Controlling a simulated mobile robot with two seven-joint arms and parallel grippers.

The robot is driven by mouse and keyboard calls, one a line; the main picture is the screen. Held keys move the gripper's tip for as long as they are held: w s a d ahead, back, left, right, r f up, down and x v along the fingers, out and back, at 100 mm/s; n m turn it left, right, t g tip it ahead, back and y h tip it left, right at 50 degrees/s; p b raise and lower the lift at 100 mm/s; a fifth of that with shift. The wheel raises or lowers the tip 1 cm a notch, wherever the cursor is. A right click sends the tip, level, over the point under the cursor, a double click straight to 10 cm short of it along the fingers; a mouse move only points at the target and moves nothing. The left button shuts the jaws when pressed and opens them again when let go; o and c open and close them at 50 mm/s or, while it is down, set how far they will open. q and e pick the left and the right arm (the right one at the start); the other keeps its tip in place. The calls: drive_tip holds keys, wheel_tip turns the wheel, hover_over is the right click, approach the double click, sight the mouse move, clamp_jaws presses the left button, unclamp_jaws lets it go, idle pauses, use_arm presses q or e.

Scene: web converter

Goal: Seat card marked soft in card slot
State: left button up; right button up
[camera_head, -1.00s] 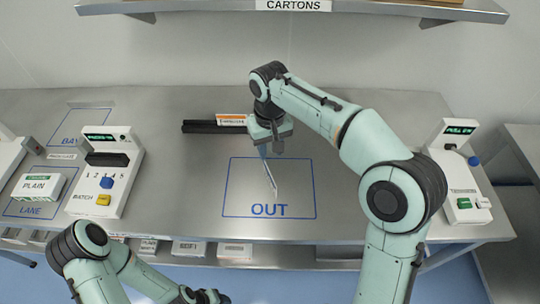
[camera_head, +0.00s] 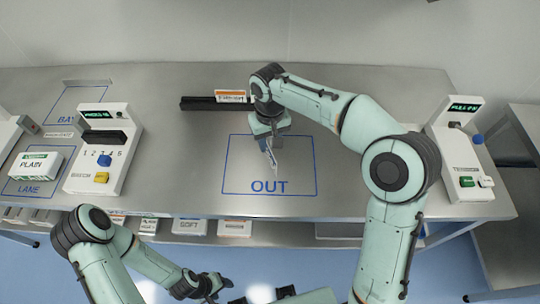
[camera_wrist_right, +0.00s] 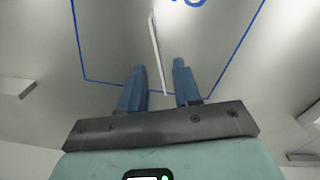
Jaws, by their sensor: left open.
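A thin pale card (camera_head: 271,154) stands tilted under my right gripper (camera_head: 268,135), over the OUT outline; its marking is too small to read. In the right wrist view the card (camera_wrist_right: 158,60) shows edge-on between the two blue fingers of the right gripper (camera_wrist_right: 160,82), with gaps on both sides. An orange-topped card (camera_head: 231,97) stands at a black rail (camera_head: 195,103) behind; its text is unreadable. The left machine (camera_head: 103,165) carries a dark slotted block (camera_head: 100,137). My left gripper (camera_head: 214,286) is open and empty in front of the bench.
A PLAIN carton (camera_head: 36,173) lies in the LANE outline at left. Another machine (camera_head: 461,150) with a blue knob stands at right. A shelf under the bench holds several labelled items, one reading SOFT (camera_head: 188,226). The bench around OUT is clear.

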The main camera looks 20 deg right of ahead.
sight(270, 150)
wheel_tip(270, 150, down, 4)
drive_tip(key=shift+d+f, duration=0.1)
clamp_jaws()
drive_tip(key=shift+r, duration=0.2)
